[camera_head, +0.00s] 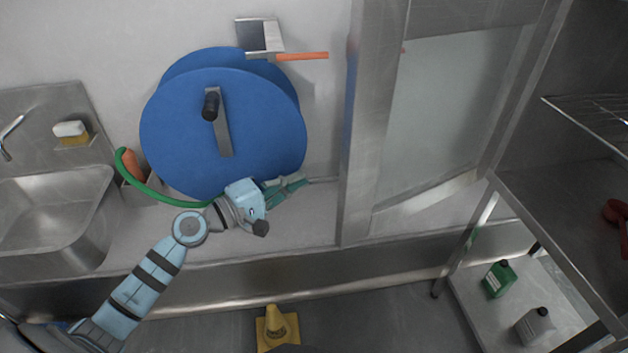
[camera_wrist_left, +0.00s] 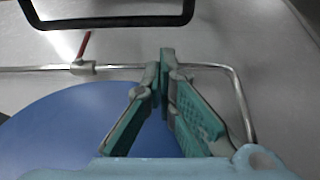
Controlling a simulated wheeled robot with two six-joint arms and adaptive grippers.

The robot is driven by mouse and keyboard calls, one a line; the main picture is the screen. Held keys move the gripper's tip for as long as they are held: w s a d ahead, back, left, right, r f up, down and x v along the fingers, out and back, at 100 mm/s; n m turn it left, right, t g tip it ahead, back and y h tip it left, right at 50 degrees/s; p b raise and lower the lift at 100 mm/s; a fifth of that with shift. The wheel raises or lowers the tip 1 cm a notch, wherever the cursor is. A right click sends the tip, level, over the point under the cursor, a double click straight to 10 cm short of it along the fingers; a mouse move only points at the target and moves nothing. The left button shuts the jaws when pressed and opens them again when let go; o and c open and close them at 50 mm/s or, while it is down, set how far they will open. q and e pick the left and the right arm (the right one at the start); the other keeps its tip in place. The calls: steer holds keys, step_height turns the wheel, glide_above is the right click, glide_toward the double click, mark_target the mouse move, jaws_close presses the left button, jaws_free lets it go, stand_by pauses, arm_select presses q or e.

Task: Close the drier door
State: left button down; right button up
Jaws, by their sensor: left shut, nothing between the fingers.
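A large metal-framed panel with a pale pane (camera_head: 440,100) stands right of centre in the head view. It may be the drier door, but I cannot tell for sure, nor how far it stands open. To its left is a blue disc (camera_head: 250,130) with a metal bar and a black handle (camera_head: 211,105), in front of a second blue disc. My left gripper (camera_head: 297,184) is low at the blue disc's right edge, left of the panel. Its fingers (camera_wrist_left: 163,62) meet at the tips and are empty. The blue disc (camera_wrist_left: 70,130) fills the wrist view's lower left. My right gripper is not in view.
A metal sink (camera_head: 55,215) is at the left. A green curved hose (camera_head: 150,190) lies beside my left arm. A metal rack (camera_head: 560,180) stands at the right. A yellow cone (camera_head: 277,325) is on the floor. A bent metal rod (camera_wrist_left: 235,90) passes near my fingers.

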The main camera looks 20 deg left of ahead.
arm_select(q)
steer(key=x, duration=0.9)
steer(key=shift+w+p, duration=0.35)
steer(key=shift+p, duration=0.05)
